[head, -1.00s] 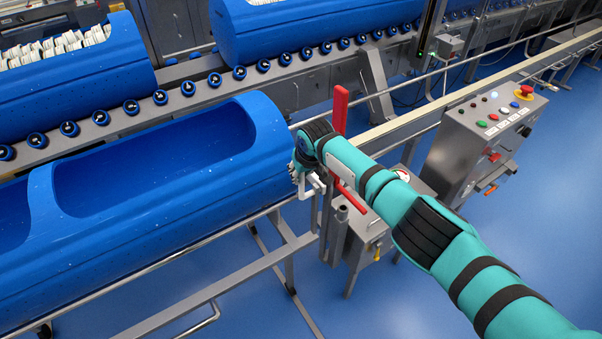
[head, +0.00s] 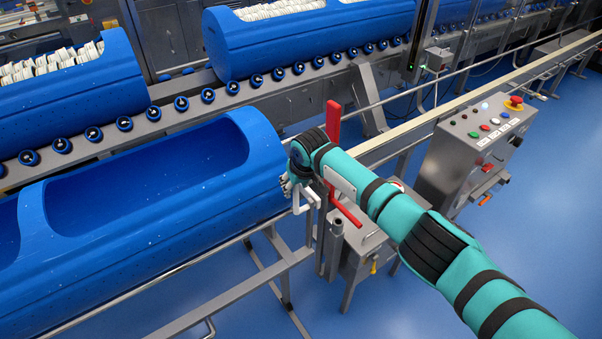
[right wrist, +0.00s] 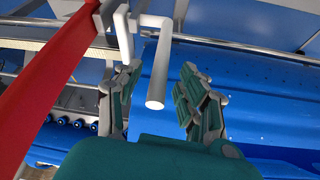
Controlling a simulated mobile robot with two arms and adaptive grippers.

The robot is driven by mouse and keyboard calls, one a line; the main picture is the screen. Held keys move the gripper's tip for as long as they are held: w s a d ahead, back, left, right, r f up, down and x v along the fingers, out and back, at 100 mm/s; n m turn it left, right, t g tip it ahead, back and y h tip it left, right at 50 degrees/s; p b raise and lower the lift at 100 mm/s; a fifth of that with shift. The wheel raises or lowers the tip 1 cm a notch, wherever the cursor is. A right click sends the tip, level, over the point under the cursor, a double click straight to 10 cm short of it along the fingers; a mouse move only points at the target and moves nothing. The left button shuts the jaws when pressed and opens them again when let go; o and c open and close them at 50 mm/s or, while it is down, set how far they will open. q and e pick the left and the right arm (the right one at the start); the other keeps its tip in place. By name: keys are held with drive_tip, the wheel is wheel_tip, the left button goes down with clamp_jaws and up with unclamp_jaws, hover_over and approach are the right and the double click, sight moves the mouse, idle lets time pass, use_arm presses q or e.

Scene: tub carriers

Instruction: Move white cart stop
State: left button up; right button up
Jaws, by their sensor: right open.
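The white cart stop (head: 307,198) is a bent white bar at the right end of the near cart, beside a red bar (head: 333,128). In the right wrist view the stop's white handle (right wrist: 159,75) points towards the camera, between the two fingers. My right gripper (right wrist: 153,92) is open around the handle, one green-grey finger on each side; I cannot tell whether either touches it. In the head view my right gripper (head: 290,183) is partly hidden by its own wrist. My left gripper is not in view.
A long empty blue tub (head: 130,215) lies on the near rail, close left of my gripper. Blue tubs with white items (head: 65,85) stand on the roller conveyor (head: 140,120) behind. A control panel (head: 485,130) with a red button stands right. Blue floor is open at front right.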

drive_tip(key=v, duration=1)
drive_tip(key=shift+w+f, duration=0.1)
drive_tip(key=s+d+f+m, duration=0.1)
drive_tip(key=s+d+f, duration=0.15)
drive_tip(key=f, duration=0.95)
drive_tip(key=s+d+f+m, duration=0.1)
drive_tip(key=d+f, duration=0.3)
drive_tip(key=f, duration=0.7)
drive_tip(key=s+d+f+m+g, duration=0.1)
drive_tip(key=s+d+f, duration=0.2)
drive_tip(key=s+f, duration=0.35)
drive_tip(key=s+d+f, duration=0.3)
drive_tip(key=s+f, duration=0.1)
drive_tip(key=f, duration=0.5)
drive_tip(key=s+d+f+g+h, duration=0.1)
drive_tip(key=s+d+f, duration=0.4)
drive_tip(key=s, duration=0.5)
drive_tip(key=s+d+f, duration=0.3)
drive_tip(key=s+f, duration=0.5)
drive_tip(key=s, duration=0.2)
drive_tip(key=s+d+f, duration=0.2)
drive_tip(key=s+d, duration=0.1)
drive_tip(key=s, duration=0.8)
drive_tip(key=s+d+f+g+h, duration=0.1)
drive_tip(key=s+d+f, duration=0.1)
drive_tip(key=s, duration=0.9)
drive_tip(key=shift+d+f+b, duration=0.35)
drive_tip(key=shift+d+f, duration=0.05)
drive_tip(key=shift+d, duration=0.35)
